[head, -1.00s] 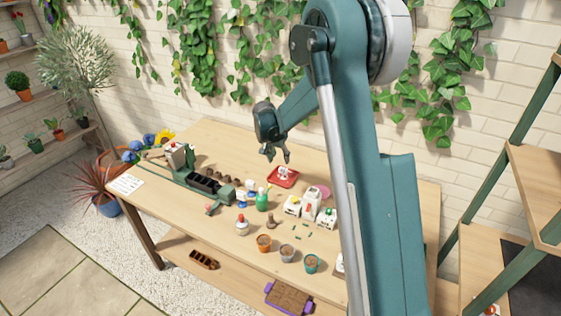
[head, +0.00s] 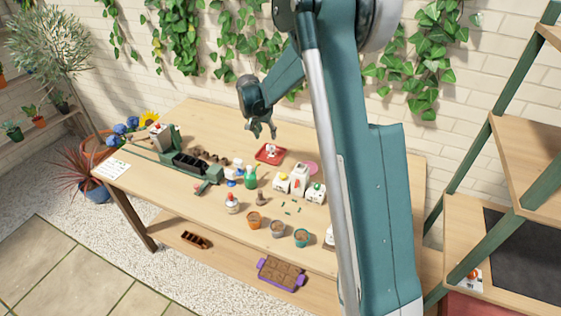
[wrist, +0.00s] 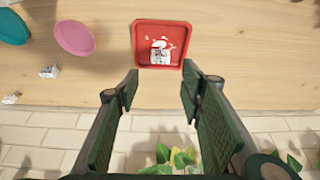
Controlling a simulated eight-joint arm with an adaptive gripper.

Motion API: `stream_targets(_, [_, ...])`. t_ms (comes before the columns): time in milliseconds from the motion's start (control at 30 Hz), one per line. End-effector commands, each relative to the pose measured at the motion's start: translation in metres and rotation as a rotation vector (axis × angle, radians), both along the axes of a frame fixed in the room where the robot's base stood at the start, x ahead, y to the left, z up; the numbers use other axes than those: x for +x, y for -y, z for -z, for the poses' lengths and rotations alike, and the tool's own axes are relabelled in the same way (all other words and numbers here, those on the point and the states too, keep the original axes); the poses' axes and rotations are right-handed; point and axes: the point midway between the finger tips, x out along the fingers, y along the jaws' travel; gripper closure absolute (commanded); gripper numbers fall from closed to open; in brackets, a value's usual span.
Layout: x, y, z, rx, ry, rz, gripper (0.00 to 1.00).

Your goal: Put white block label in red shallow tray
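The red shallow tray (head: 257,157) lies on the table toward the back. In the wrist view the red tray (wrist: 140,58) is at top centre. A small white block label (wrist: 160,47) with dark and red marks lies inside it; it shows as a white spot (head: 270,149) in the head view. My gripper (head: 262,134) hangs above and just behind the tray. In the wrist view my gripper (wrist: 160,80) has its two dark green fingers spread wide, with nothing between them and the tray beyond the tips.
A pink disc (wrist: 74,37) and a teal disc (wrist: 13,26) lie left of the tray in the wrist view.

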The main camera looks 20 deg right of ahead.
Motion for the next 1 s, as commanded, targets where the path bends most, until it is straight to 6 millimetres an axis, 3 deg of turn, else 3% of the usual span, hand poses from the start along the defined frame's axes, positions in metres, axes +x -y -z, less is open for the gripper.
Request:
stream_targets(367, [-0.037,-0.008,-0.049,0.004,0.01,-0.07,0.62])
stream_targets(1000, [-0.144,-0.03,-0.147,0.005,0.046,-0.25,0.62])
